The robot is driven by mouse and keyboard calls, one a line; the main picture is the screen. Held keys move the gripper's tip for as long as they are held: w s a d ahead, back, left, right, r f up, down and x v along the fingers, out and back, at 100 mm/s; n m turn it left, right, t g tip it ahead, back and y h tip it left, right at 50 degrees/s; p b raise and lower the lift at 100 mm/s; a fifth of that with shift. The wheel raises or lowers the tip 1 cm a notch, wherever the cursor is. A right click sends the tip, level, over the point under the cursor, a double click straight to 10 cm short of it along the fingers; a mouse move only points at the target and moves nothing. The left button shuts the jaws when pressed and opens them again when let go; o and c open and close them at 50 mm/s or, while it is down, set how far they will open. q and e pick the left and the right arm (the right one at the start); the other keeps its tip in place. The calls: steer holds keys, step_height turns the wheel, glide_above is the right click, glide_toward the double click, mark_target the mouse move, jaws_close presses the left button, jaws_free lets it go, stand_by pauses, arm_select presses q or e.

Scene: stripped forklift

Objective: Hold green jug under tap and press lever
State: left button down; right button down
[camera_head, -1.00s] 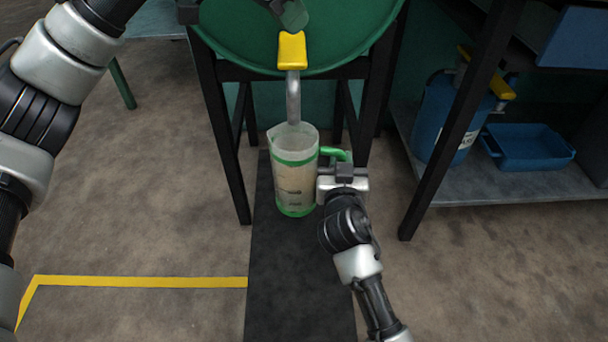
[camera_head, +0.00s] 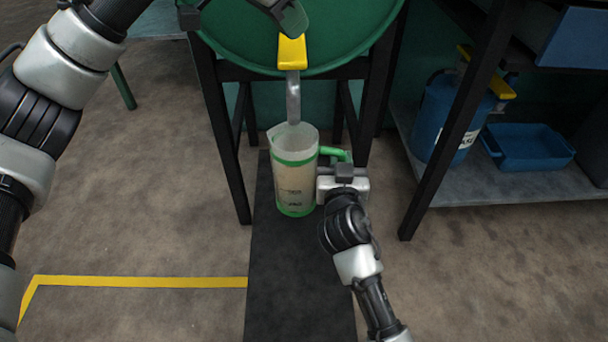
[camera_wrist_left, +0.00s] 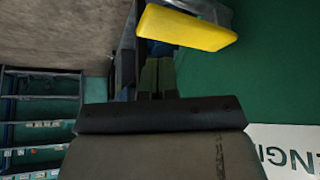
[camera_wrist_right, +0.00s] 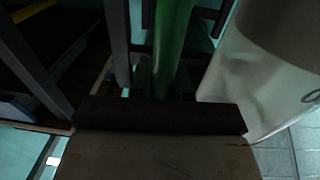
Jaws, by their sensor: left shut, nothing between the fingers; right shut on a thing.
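The translucent jug (camera_head: 295,178) with green bands and a green handle (camera_head: 333,152) stands upright below the tap spout (camera_head: 293,98). My right gripper (camera_head: 343,166) is shut on the handle; the handle (camera_wrist_right: 172,45) and jug wall (camera_wrist_right: 255,80) also show in the right wrist view. The yellow tap lever (camera_head: 292,50) is on the front of the green drum (camera_head: 225,40). My left gripper (camera_head: 292,20) is shut and empty at the top edge, close above the lever. In the left wrist view the lever (camera_wrist_left: 185,27) lies just beyond the closed fingertips (camera_wrist_left: 157,75); contact is unclear.
A black strip (camera_head: 300,270) lies under the jug. Dark stand legs (camera_head: 222,145) flank the tap. On the right, a shelf (camera_head: 500,190) holds a blue container (camera_head: 440,125) and a blue tray (camera_head: 527,147). Floor at front left is clear, with a yellow line (camera_head: 140,282).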

mark_target(296, 57)
arm_select(q)
steer(key=shift+f, duration=2.25)
steer(key=shift+r, duration=2.6)
arm_select(e)
steer(key=shift+r, duration=0.1)
steer(key=shift+s, duration=0.1)
arm_select(q)
steer(key=shift+f, duration=0.2)
steer(key=shift+f+b, duration=0.45)
steer(key=shift+b, duration=0.2)
arm_select(e)
steer(key=s+f, duration=0.1)
steer(key=s, duration=0.7)
steer(key=shift+s, duration=0.4)
